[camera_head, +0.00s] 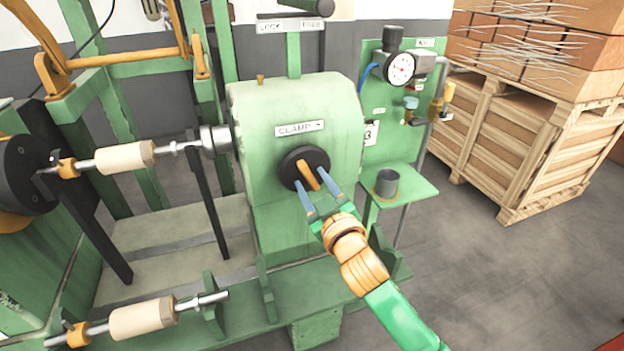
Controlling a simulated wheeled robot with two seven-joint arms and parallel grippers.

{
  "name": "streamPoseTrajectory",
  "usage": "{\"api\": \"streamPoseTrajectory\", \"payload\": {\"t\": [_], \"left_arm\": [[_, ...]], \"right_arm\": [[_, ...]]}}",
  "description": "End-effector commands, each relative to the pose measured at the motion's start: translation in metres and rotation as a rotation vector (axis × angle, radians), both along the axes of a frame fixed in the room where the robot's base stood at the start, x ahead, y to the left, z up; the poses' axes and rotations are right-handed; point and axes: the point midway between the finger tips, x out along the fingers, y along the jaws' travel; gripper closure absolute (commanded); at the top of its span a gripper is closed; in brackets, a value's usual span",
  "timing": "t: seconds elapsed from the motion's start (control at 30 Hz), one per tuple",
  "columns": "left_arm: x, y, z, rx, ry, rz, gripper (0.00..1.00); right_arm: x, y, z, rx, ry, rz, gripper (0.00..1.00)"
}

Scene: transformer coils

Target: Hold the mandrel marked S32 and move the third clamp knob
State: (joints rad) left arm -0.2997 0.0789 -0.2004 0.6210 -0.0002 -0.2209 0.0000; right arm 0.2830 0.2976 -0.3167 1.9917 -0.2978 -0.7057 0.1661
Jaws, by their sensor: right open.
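A clamp knob (290,171), a round black disc with an orange bar (307,174) across it, sits on the front of the green clamp housing (262,105). A plate above it reads CLAMP, with a last character I cannot read surely. My right gripper (311,178) is open, its two blue fingertips on either side of the orange bar; I cannot tell whether they touch it. A cream mandrel (125,157) on a steel shaft lies between the black chuck at left and the housing. A second cream mandrel (142,318) lies lower at front. No S32 mark is readable. My left gripper is not in view.
A green panel with a pressure gauge (401,67) stands right of the housing. A grey cup (387,183) stands on the small green shelf (414,186). A wooden pallet crate (535,173) with boxes is at right.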

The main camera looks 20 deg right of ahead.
Motion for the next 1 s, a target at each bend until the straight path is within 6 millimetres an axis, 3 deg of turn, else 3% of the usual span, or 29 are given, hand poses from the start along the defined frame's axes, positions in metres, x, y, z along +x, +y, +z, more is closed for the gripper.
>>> {"api": "streamPoseTrajectory", "payload": {"t": [0.3, 0.37, 0.5, 1.0], "left_arm": [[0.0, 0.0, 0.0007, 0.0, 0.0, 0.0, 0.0], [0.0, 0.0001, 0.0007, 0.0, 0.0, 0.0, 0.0], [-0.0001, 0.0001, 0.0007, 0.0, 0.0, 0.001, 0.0], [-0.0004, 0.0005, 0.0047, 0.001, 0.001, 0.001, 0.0]], "right_arm": [[0.0064, 0.0002, -0.001, 0.0, 0.002, 0.0, 0.47], [0.0063, 0.0002, -0.001, 0.0, 0.002, 0.0, 0.61], [0.0062, 0.0002, -0.0011, 0.0, 0.002, 0.0, 0.99], [0.0062, 0.0001, -0.0008, 0.1, 0.006, 0.0, 1.0]]}}
